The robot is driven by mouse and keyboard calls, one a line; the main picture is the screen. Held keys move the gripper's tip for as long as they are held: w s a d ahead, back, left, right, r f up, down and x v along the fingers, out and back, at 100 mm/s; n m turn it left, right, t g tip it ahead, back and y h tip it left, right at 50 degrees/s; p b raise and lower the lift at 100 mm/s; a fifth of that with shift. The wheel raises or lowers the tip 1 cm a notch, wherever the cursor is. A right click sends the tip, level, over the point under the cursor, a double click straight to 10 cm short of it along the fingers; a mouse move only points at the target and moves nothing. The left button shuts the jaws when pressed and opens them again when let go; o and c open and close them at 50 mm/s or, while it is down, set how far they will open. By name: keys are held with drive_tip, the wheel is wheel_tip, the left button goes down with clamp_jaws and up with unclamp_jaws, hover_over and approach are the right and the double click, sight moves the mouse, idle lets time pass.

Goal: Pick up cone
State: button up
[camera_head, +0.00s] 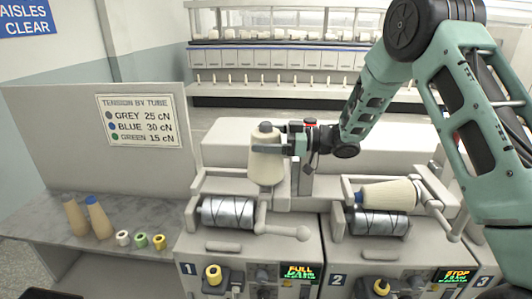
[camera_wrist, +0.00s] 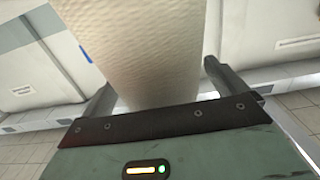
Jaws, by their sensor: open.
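A cream yarn cone (camera_head: 265,160) stands upright above machine head 1 in the head view. My gripper (camera_head: 268,148) is at the cone's upper half, coming in from the right. In the wrist view the cone (camera_wrist: 145,50) fills the middle, between the two fingers of my gripper (camera_wrist: 155,95). The right finger stands clear of the cone with a visible gap, and the jaws are open.
A tension sign (camera_head: 140,119) hangs on the panel behind. Metal drums (camera_head: 228,212) and lever handles (camera_head: 285,231) sit low in front of the cone.

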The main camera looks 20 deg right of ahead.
drive_tip(key=c, duration=1.7)
drive_tip(key=shift+r+b, duration=0.8)
drive_tip(key=shift+r, duration=5.3)
